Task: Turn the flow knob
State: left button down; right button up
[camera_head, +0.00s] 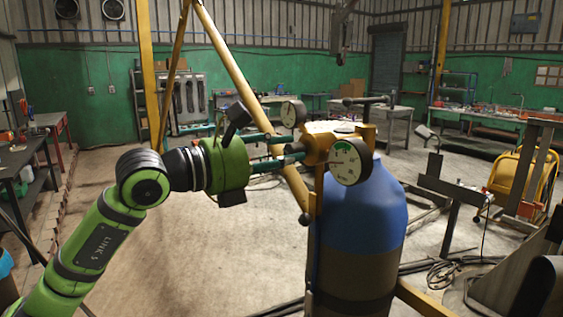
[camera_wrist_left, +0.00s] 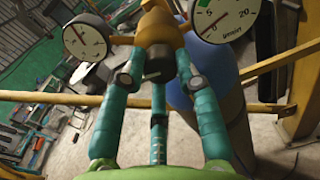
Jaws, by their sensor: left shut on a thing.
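A blue gas cylinder (camera_head: 365,210) stands upright right of centre, with a brass regulator (camera_head: 318,147) at its top. Two round white gauges, a left one (camera_head: 293,113) and a right one (camera_head: 349,161), sit on the regulator. My left gripper (camera_head: 292,148) reaches in from the left, its teal fingers closed at the regulator's near side. In the left wrist view, the fingers close around the dark flow knob (camera_wrist_left: 158,68) in front of the regulator's brass body (camera_wrist_left: 160,32). The fingers hide much of the knob. My right gripper is not in view.
A yellow slanted post (camera_head: 228,55) runs down behind my left gripper. A yellow rail (camera_wrist_left: 60,98) crosses the left wrist view. Cables (camera_head: 445,270) lie on the floor right of the cylinder. Benches line the green walls. The floor left of the cylinder is open.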

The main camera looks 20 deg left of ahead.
pick_arm(q)
jog(key=m+b, duration=0.2)
jog(key=m, duration=0.1)
jog(key=shift+r, duration=0.15)
jog(key=m+b, duration=0.2)
jog(key=m, duration=0.1)
jog(key=shift+s, duration=0.1)
jog(key=m+b, duration=0.1)
jog(key=m, duration=0.2)
jog(key=shift+r+m, duration=0.1)
jog(key=shift+m, duration=0.3)
jog(key=shift+m+b, duration=0.65)
jog(key=shift+m, duration=0.75)
jog(key=c, duration=1.1)
grip_release()
jog(key=shift+c, duration=0.2)
jog(key=shift+o, duration=1.2)
jog(key=shift+d, duration=0.15)
